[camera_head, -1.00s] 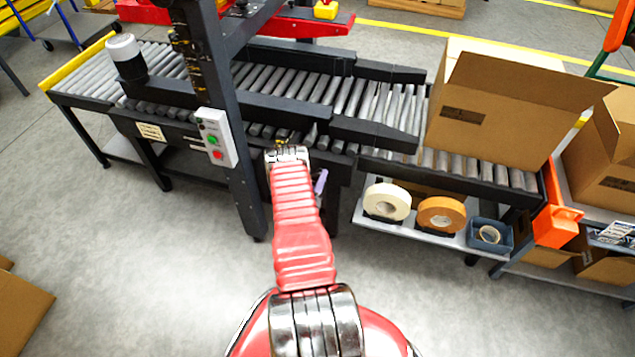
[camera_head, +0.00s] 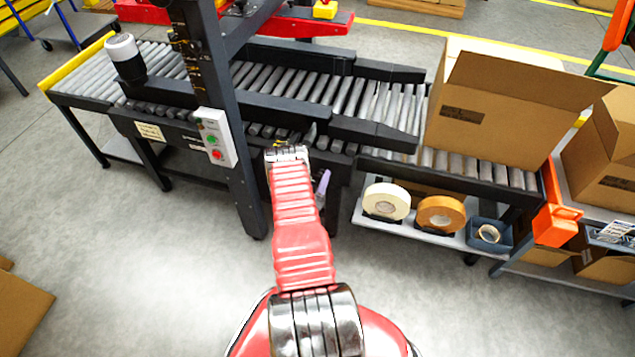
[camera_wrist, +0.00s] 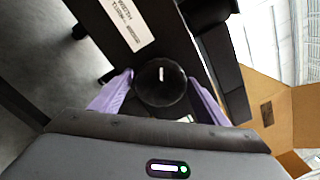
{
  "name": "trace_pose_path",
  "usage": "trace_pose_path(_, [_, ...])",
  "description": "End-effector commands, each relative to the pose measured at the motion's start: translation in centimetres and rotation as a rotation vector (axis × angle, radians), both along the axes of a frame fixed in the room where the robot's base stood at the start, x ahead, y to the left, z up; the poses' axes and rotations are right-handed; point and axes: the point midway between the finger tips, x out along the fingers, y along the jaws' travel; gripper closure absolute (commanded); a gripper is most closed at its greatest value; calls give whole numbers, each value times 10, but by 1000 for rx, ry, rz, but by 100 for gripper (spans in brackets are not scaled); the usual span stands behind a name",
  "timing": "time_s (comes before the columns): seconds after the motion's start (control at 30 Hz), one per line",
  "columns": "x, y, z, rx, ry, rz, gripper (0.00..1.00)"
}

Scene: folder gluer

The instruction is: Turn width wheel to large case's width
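The width wheel (camera_wrist: 158,92) is a round black knob with a short white mark, in the middle of the wrist view. The purple fingers of my gripper (camera_wrist: 160,78) lie on both sides of it, their tips against its rim as far as I can see. In the head view my gripper (camera_head: 290,152) is at the machine's front side, right of the post, and my arm hides the wheel. The large case (camera_head: 495,105) is an open cardboard box on the right end of the roller conveyor.
A control box (camera_head: 215,138) with green and red buttons is on the dark post (camera_head: 205,60) just left of my arm. A white label (camera_wrist: 127,25) shows on the machine's side. Tape rolls (camera_head: 440,213) lie on a shelf at the right.

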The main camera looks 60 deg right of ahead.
Motion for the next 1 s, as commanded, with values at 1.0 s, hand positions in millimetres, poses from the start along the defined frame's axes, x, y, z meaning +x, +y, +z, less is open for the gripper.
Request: trace_pose_path(1.0, [-9, 90, -1, -1, 1, 7, 26])
